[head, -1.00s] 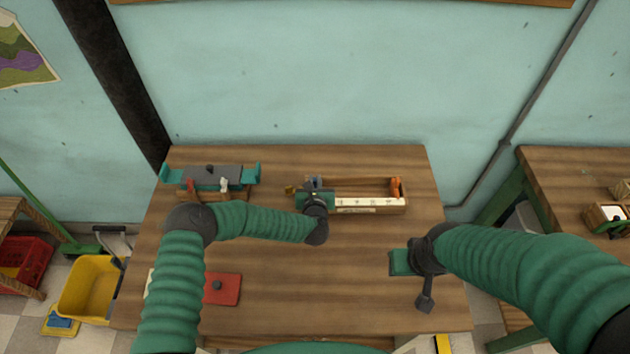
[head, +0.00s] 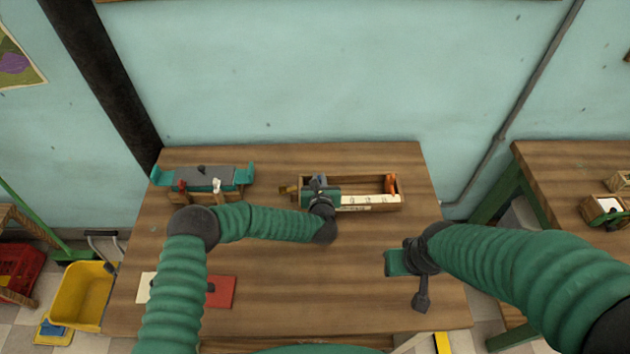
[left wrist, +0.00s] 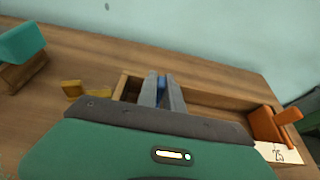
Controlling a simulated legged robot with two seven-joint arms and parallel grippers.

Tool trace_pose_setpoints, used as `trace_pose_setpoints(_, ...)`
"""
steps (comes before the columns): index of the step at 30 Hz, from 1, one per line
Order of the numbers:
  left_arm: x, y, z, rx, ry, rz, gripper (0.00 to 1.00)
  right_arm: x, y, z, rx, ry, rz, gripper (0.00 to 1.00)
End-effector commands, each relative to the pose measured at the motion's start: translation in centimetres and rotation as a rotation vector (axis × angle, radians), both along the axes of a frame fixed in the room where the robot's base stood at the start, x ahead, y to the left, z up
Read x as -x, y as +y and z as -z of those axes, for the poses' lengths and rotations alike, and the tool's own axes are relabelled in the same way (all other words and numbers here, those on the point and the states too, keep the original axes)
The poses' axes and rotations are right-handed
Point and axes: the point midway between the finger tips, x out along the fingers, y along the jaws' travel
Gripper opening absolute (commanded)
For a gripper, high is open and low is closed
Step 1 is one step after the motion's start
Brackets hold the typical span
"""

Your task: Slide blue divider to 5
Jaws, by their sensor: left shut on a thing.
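The blue divider (head: 320,181) stands in the left part of a long wooden box (head: 360,179) at the back of the table. My left gripper (head: 318,186) reaches over the box's front wall and is shut on it. In the left wrist view a sliver of the blue divider (left wrist: 161,86) shows between the grey fingers (left wrist: 162,90). A white number strip (head: 368,200) runs along the box's front; my gripper covers its left part. An orange divider (head: 391,184) stands at the right end. My right gripper (head: 396,262) hangs over the table at the right; its jaws are unclear.
A teal-and-grey device (head: 203,179) on a wooden base stands at the back left. A red piece (head: 221,292) lies at the front left. A brass-coloured part (head: 288,190) sticks out at the box's left end. The table's middle front is clear.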

Motion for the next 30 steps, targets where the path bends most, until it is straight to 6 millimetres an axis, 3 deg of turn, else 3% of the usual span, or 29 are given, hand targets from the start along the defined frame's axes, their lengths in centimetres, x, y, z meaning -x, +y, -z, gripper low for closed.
trace_pose_setpoints(1,0.0,0.0,-0.1,-0.001,0.0,0.0,0.0,0.0,0.0,0.0,0.0,0.0,0.0,0.36)
trace_pose_setpoints(2,0.0,0.0,-0.1,-0.001,0.0,0.0,0.12,0.0,0.0,-0.1,0.0,0.0,0.0,0.36)
trace_pose_setpoints(7,0.0,0.0,0.0,-0.001,0.0,0.0,0.33,0.0,0.0,-0.1,0.0,0.0,0.0,0.36)
trace_pose_setpoints(18,0.6,0.0,-0.2,0.0,0.001,0.002,0.33,0.0,0.0,0.0,0.0,0.0,0.0,0.36)
trace_pose_setpoints(23,3.7,-0.1,-1.4,0.001,0.002,0.005,0.33,0.0,0.0,0.3,0.0,0.0,0.0,0.36)
trace_pose_setpoints(30,10.3,-0.1,-4.1,0.0,0.001,0.005,0.33,0.0,0.0,0.8,0.0,0.0,0.0,0.36)
